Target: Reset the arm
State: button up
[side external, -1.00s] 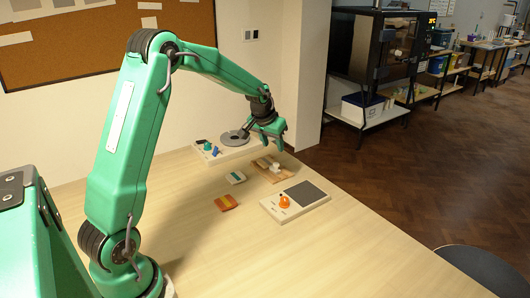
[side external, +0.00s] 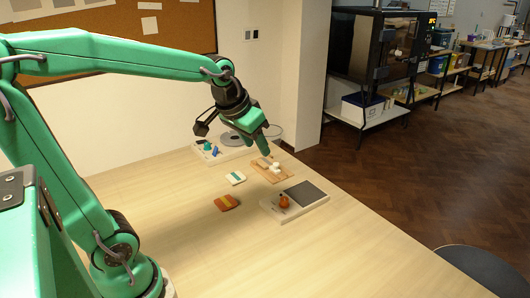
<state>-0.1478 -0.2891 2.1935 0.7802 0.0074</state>
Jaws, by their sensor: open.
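My gripper (side external: 266,148) hangs above the far part of the table, its fingers pointing down and slightly right. It is open and holds nothing visible. One finger shows clearly; the other is mostly hidden. Below its tip is a wooden board (side external: 280,178) with small white pieces on it. It looks clear of the board, though the exact height is hard to tell.
On the table (side external: 330,250) lie a red-and-yellow block (side external: 226,203), a white-and-teal block (side external: 235,178), a pale base with a dark panel (side external: 306,193) and an orange piece (side external: 284,202). A pale base with a grey disc (side external: 230,138) stands behind. The front table is clear.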

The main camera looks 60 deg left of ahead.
jog(key=s+d+f+m, duration=0.1)
jog(key=s+d, duration=0.4)
jog(key=s, duration=0.7)
jog(key=shift+s+m+h, duration=0.15)
jog(key=shift+m+h, duration=0.15)
jog(key=shift+h, duration=0.1)
jog(key=shift+d, duration=0.1)
dwell(1.3)
